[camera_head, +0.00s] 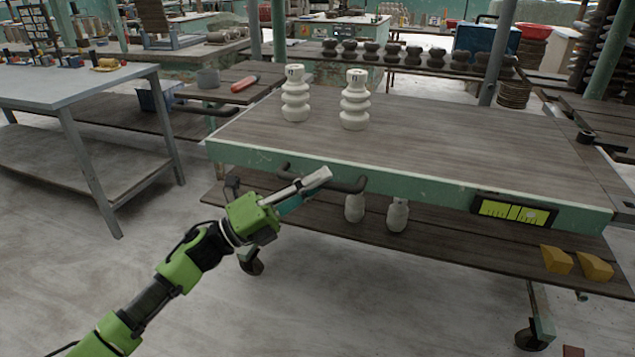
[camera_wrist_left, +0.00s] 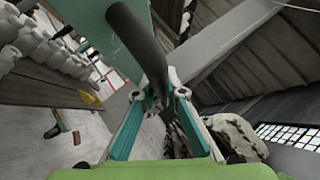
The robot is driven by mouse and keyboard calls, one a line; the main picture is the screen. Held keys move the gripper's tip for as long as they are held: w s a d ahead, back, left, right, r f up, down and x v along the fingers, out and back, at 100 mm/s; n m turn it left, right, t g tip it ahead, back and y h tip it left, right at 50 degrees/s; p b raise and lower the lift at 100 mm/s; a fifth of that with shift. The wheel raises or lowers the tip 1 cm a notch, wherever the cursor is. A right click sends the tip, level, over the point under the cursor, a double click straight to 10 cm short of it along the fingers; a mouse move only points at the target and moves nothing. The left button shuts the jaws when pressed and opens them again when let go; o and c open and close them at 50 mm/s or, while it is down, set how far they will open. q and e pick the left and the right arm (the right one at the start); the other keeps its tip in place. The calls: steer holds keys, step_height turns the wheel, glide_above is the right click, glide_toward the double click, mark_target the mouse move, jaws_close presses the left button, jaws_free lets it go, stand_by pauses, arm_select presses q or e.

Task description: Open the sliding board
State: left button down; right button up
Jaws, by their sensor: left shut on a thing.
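The board (camera_head: 440,145) has a wooden top and a green front edge, and fills the middle and right of the head view. A dark bar handle (camera_head: 350,187) sticks out from the left part of that edge. My left gripper (camera_head: 312,184) is at the handle, in front of the edge, shut on the bar. In the left wrist view the handle (camera_wrist_left: 138,42) runs down between the fingertips of the left gripper (camera_wrist_left: 160,93). The fingers hide the handle's middle in the head view. My right gripper is not in view.
Two white ribbed insulators (camera_head: 295,98) (camera_head: 355,103) stand on the board near its back left. A lower shelf (camera_head: 450,255) holds white pieces (camera_head: 397,215) and yellow blocks (camera_head: 556,260). A grey table (camera_head: 80,85) stands at left. The floor in front is clear.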

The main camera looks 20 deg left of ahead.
arm_select(q)
steer(key=c, duration=2.3)
jaws_free()
steer(key=shift+w, duration=0.1)
steer(key=shift+c, duration=0.2)
steer(key=v, duration=1.2)
steer(key=shift+f, duration=0.1)
